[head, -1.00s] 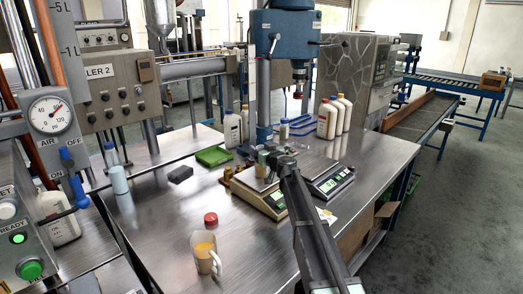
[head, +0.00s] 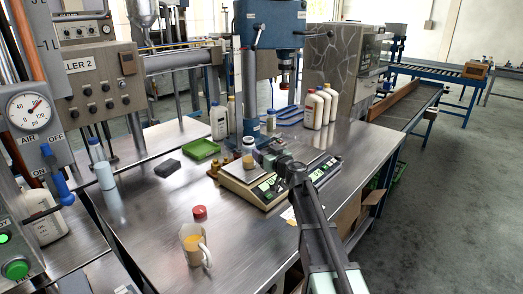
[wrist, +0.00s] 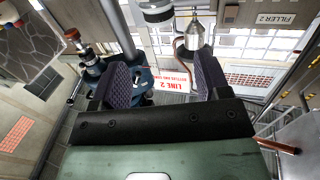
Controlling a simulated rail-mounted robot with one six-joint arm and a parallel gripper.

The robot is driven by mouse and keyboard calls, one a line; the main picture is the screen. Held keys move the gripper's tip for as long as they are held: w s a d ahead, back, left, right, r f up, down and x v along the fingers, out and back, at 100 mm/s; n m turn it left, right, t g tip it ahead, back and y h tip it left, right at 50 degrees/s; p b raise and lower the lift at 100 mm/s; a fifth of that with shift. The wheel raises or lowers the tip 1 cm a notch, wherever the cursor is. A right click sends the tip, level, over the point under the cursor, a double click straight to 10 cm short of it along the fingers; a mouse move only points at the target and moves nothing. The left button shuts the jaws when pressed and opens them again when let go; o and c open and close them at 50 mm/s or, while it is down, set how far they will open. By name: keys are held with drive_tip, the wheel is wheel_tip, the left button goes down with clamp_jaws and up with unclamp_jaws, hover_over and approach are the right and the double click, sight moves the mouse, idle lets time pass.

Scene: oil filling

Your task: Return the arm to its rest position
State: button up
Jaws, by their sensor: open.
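My arm reaches up from the bottom right of the head view. My gripper (head: 268,160) is over the scales area of the steel bench, partly hidden behind my own wrist. In the wrist view my gripper (wrist: 162,80) has its two dark padded fingers wide apart, with nothing between them. A small jar with amber contents (head: 248,154) stands on the pan of the left scale (head: 253,192), just left of my gripper, apparently clear of it.
The drill-press-like blue machine (head: 270,25) stands behind the scales. White bottles (head: 318,108) stand at the back right, a green tray (head: 201,149) at the left. A beaker of yellow liquid (head: 194,244) and a red cap (head: 199,212) are near the front. The bench front is mostly clear.

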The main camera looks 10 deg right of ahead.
drive_tip(key=s+a+f+m+g+p, duration=0.1)
drive_tip(key=s+a+f+g, duration=0.1)
drive_tip(key=s+f+g, duration=0.3)
drive_tip(key=s+a+f+g+y+p, duration=0.1)
drive_tip(key=s+a+g, duration=0.15)
drive_tip(key=s, duration=0.45)
drive_tip(key=s+a+f+m+g+p, duration=0.1)
drive_tip(key=s+a+f+g, duration=0.25)
drive_tip(key=s, duration=0.25)
drive_tip(key=s+d+r+m+g+h+p, duration=0.1)
drive_tip(key=s+d+g+h+p, duration=0.1)
drive_tip(key=s, duration=0.7)
drive_tip(key=s+d+m+g+h+p, duration=0.1)
drive_tip(key=s+g+h+p, duration=0.3)
drive_tip(key=s, duration=0.5)
drive_tip(key=shift+s+d+r+h, duration=0.25)
drive_tip(key=shift+d+r+h, duration=0.2)
drive_tip(key=shift+h, duration=0.15)
idle(0.7)
